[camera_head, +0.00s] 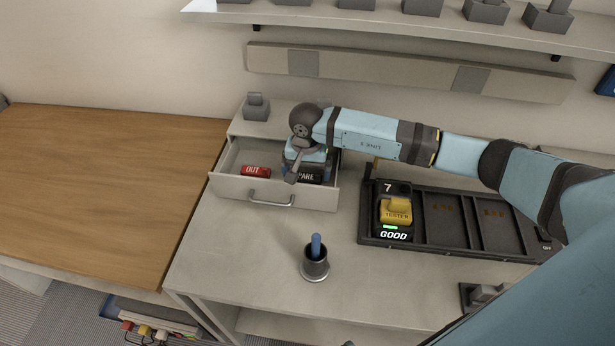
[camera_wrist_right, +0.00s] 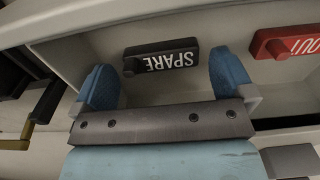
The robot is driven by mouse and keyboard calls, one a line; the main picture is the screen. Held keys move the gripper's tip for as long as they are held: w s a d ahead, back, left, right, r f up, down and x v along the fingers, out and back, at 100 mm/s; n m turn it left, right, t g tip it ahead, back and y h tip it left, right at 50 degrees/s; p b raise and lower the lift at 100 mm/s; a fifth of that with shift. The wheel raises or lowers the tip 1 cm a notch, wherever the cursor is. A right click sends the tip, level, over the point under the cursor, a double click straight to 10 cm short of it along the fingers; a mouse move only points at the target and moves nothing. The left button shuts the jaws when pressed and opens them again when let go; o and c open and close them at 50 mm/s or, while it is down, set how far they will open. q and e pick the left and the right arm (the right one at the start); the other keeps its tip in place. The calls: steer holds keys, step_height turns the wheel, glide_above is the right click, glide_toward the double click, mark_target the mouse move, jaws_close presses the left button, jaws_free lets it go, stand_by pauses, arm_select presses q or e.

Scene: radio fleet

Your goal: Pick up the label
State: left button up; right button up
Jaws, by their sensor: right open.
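Two labels lie in the open drawer (camera_head: 225,188) on the workbench. The black label marked SPARE (camera_head: 309,176) is at the drawer's right side, partly hidden by my right gripper. The red label marked OUT (camera_head: 256,171) lies to its left. My right gripper (camera_head: 303,172) is open and empty, pointing down into the drawer. In the right wrist view the gripper's two blue fingers (camera_wrist_right: 163,80) are apart, with the SPARE label (camera_wrist_right: 160,57) seen between them and beyond. The OUT label (camera_wrist_right: 290,42) is at the right edge there. My left gripper is not in view.
A black tray (camera_head: 470,250) with a yellow TESTER unit (camera_head: 396,212) reading GOOD stands right of the drawer. A grey cup (camera_head: 315,264) with a blue item is in front. A grey block (camera_head: 256,107) stands behind the drawer. A wooden table (camera_head: 100,190) is left.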

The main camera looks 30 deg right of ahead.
mark_target(307, 178)
step_height(307, 178, down, 2)
steer(key=shift+f, duration=0.1)
steer(key=c, duration=0.7)
step_height(307, 178, up, 20)
steer(key=shift+r+b, duration=0.1)
steer(key=shift+b, duration=0.3)
steer(key=shift+c, duration=0.2)
